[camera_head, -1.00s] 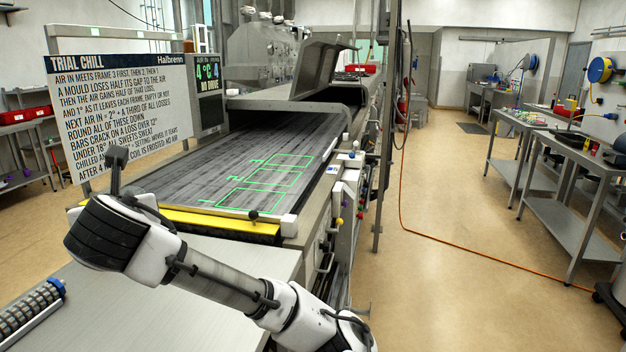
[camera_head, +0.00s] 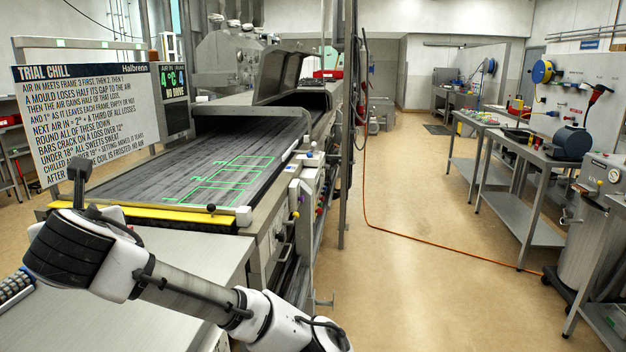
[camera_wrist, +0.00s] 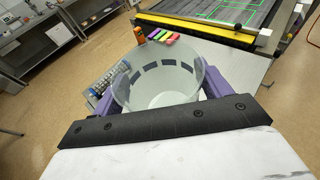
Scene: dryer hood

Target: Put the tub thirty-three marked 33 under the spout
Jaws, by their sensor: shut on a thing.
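A pale, translucent round tub (camera_wrist: 158,94) fills the middle of the wrist view, its open top facing the camera. It looks empty, with a row of dark rectangular marks around its inner wall. My gripper (camera_wrist: 160,84) is shut on it, with a purple finger on each side. The tub is held over or near a light bench top; its height above it is hard to judge. No number 33 is readable on it. The tub and my gripper's fingers do not show in the head view. I cannot make out a spout in either view.
A sign board (camera_head: 85,120) hangs at left. An orange hose (camera_head: 400,237) crosses the open floor. Benches and a gauged machine (camera_head: 602,175) stand at right.

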